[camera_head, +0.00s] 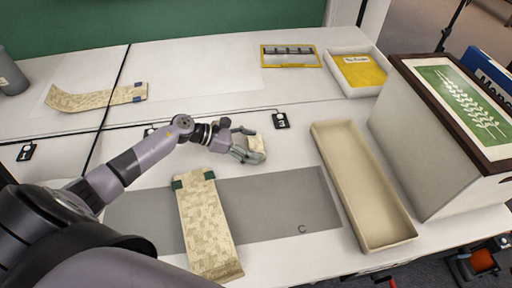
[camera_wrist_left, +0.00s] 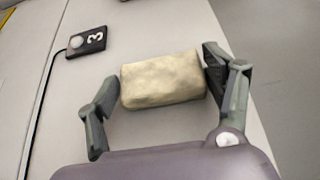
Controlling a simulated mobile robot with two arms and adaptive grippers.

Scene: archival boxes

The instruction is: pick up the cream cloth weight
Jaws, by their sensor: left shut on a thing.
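The cream cloth weight (camera_wrist_left: 162,79) is a small, soft-looking block between the two fingers of my left gripper (camera_wrist_left: 165,85) in the left wrist view. The left gripper is shut on it, with a finger at each short end. In the head view my left gripper (camera_head: 252,152) is over the white table near the number 3 tag, and part of the weight (camera_head: 257,145) shows at its fingertips. I cannot tell for sure whether the weight is clear of the table. My right gripper is not in view.
A grey mat (camera_head: 270,204) marked C lies below, with a patterned strip (camera_head: 206,225) across it. A long cream tray (camera_head: 319,134) and a large box (camera_head: 420,160) stand at right. Another strip (camera_head: 85,101) lies at back left. The black number 3 tag (camera_head: 281,121) has a cable.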

